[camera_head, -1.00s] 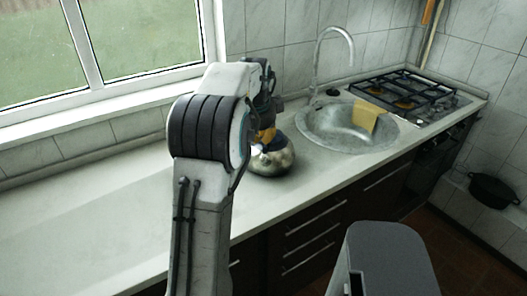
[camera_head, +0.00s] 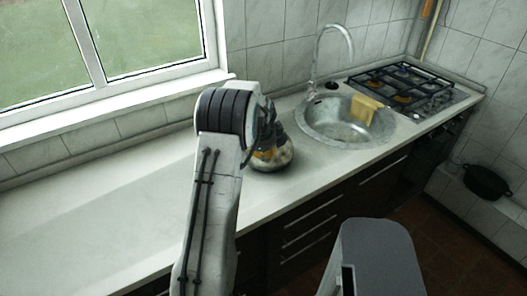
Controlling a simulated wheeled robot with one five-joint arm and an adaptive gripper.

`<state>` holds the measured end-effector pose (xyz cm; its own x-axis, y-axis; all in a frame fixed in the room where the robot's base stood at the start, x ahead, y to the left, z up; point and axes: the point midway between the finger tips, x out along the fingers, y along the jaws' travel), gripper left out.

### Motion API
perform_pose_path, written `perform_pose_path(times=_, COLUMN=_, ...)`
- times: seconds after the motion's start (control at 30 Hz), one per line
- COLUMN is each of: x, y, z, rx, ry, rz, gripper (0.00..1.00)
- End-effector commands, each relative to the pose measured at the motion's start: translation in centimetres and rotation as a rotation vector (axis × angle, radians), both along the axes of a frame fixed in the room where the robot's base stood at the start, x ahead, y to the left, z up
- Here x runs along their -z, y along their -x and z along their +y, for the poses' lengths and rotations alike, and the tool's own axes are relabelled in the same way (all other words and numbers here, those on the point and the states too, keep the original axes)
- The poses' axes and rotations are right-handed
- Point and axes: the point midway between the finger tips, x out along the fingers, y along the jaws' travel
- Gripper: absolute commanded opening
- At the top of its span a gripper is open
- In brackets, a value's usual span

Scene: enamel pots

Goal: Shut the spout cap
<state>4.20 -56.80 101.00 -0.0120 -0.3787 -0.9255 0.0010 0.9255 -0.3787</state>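A shiny metal kettle (camera_head: 280,158) stands on the counter, left of the sink. My arm crosses in front of its left side and hides part of it. My gripper (camera_head: 266,141) is at the top of the kettle, dark with a yellow-orange part, and mostly hidden behind my arm. I cannot tell whether it touches the kettle or whether its fingers are open or shut. The spout and its cap cannot be made out.
A round metal sink (camera_head: 340,135) with a tall faucet (camera_head: 316,60) is right of the kettle, a yellow cloth (camera_head: 366,108) on its rim. A gas hob (camera_head: 405,85) lies beyond. The counter (camera_head: 100,215) to the left is clear. A black pot (camera_head: 487,182) is at far right.

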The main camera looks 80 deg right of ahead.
Motion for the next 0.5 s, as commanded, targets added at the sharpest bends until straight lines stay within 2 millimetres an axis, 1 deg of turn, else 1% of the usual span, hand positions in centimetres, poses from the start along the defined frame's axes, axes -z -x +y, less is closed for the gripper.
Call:
perform_pose_path(times=0.37, x=0.16, y=0.0, z=-0.02, rx=0.0, ry=0.001, rz=0.0, gripper=0.0)
perform_pose_path(times=0.5, x=0.87, y=0.0, z=-0.11, rx=0.0, ry=0.023, rz=0.001, gripper=0.0)
